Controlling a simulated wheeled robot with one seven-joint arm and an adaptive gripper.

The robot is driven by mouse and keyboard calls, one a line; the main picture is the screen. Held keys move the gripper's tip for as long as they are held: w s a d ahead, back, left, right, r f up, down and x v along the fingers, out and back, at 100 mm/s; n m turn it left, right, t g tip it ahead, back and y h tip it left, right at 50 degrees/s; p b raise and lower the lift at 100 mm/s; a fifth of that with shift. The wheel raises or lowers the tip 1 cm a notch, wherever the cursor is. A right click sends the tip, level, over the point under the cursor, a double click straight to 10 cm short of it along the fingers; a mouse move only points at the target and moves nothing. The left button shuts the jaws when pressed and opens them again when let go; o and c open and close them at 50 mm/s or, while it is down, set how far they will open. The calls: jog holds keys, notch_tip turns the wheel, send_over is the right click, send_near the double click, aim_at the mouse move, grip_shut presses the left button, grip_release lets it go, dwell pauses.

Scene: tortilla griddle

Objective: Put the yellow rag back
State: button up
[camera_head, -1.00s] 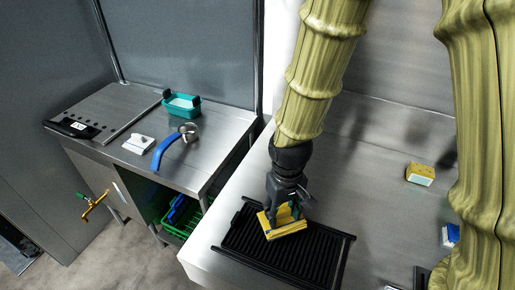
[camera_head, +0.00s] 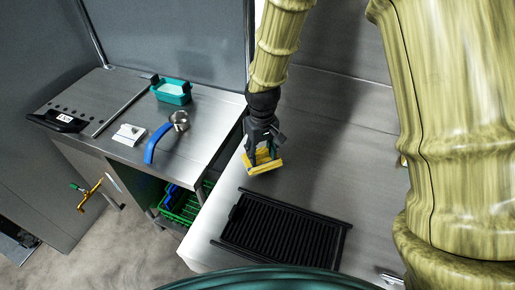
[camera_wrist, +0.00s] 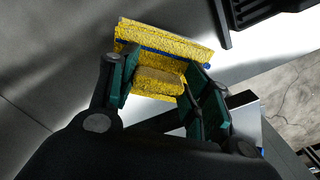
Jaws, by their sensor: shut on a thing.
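The yellow rag (camera_head: 262,166) is a folded yellow piece with a thin blue line along it. It also shows in the wrist view (camera_wrist: 165,50), where it bulges between the two green-padded fingers. My gripper (camera_head: 262,152) is shut on it. In the head view the rag is over the bare steel counter, behind the black ribbed rack. I cannot tell whether it touches the steel. The fingers hide part of the rag.
The black ribbed rack (camera_head: 283,233) lies on the steel counter (camera_head: 330,160). On the left table are a teal container (camera_head: 171,92), a blue-handled ladle (camera_head: 158,143) and a white block (camera_head: 129,134). A green crate (camera_head: 182,208) sits below. The counter behind the rack is clear.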

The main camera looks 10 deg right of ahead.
aim_at(258, 152)
jog(key=w, duration=0.3)
jog(key=shift+w+f+p, duration=0.35)
jog(key=shift+p, duration=0.05)
jog(key=shift+s+a+f, duration=0.1)
jog(key=shift+s+f, duration=0.05)
jog(key=shift+f, duration=0.05)
jog(key=shift+f+p, duration=0.85)
jog(key=shift+f, duration=0.6)
jog(key=shift+f, duration=0.1)
jog(key=o, duration=1.2)
jog(key=shift+c, duration=0.2)
notch_tip(258, 152, up, 12)
jog(key=b, duration=0.4)
